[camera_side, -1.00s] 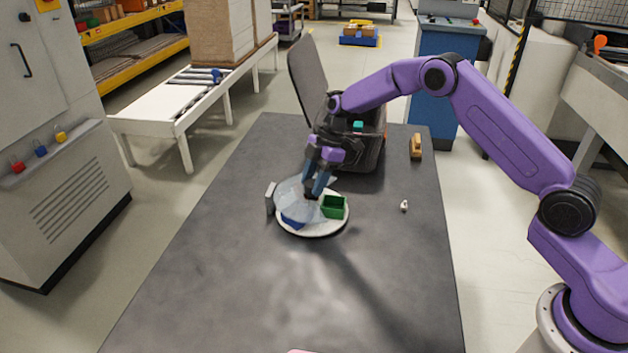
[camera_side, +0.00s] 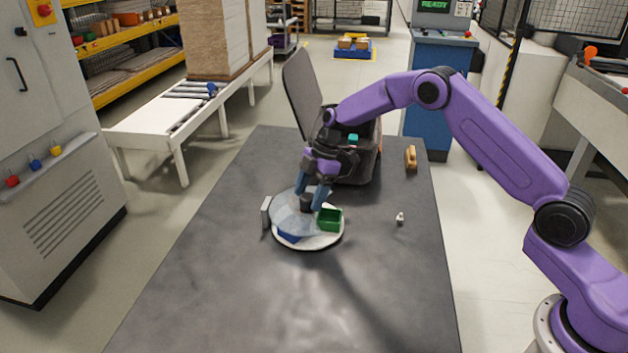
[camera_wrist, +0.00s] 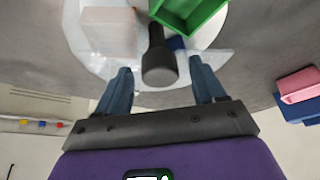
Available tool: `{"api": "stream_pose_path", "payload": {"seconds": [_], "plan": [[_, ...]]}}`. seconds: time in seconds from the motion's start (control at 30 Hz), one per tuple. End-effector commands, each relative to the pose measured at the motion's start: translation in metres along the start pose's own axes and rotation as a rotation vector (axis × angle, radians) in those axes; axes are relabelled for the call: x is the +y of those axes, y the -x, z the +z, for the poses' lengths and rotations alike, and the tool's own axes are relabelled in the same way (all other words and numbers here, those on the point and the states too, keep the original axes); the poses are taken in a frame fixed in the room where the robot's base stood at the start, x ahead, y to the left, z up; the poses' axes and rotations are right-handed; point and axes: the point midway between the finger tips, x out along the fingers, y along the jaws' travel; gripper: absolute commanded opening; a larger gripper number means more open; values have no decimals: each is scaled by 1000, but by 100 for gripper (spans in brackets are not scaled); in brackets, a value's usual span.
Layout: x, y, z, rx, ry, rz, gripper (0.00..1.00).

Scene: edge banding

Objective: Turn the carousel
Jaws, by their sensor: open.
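The carousel (camera_side: 316,242) is a pale round turntable on the dark table, partly covered by a see-through plate. A green bin (camera_side: 329,220) sits on its right and a blue bin (camera_side: 290,237) at its front. A dark knob (camera_side: 306,203) stands up at its middle; it also shows in the wrist view (camera_wrist: 158,62). My gripper (camera_side: 312,196) is open above the carousel. In the wrist view my fingers (camera_wrist: 162,86) are spread either side of the knob with gaps. The green bin (camera_wrist: 188,12) and a pale block (camera_wrist: 110,30) lie beyond them.
A small grey upright plate (camera_side: 265,212) stands at the carousel's left edge. An open dark case (camera_side: 360,165) is behind. A yellow-brown brush-like item (camera_side: 411,158) and a small white piece (camera_side: 400,218) lie right. Pink and blue bins (camera_wrist: 298,88) show in the wrist view. The front table is clear.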

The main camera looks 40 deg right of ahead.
Motion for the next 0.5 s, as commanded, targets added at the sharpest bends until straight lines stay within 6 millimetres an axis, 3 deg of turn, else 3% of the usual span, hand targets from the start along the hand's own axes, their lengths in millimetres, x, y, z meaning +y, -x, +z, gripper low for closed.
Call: {"api": "stream_pose_path", "payload": {"seconds": [0.17,0.5], "plan": [[1,20,0,0,0,4,69],[1,90,0,-1,0,5,69]]}}
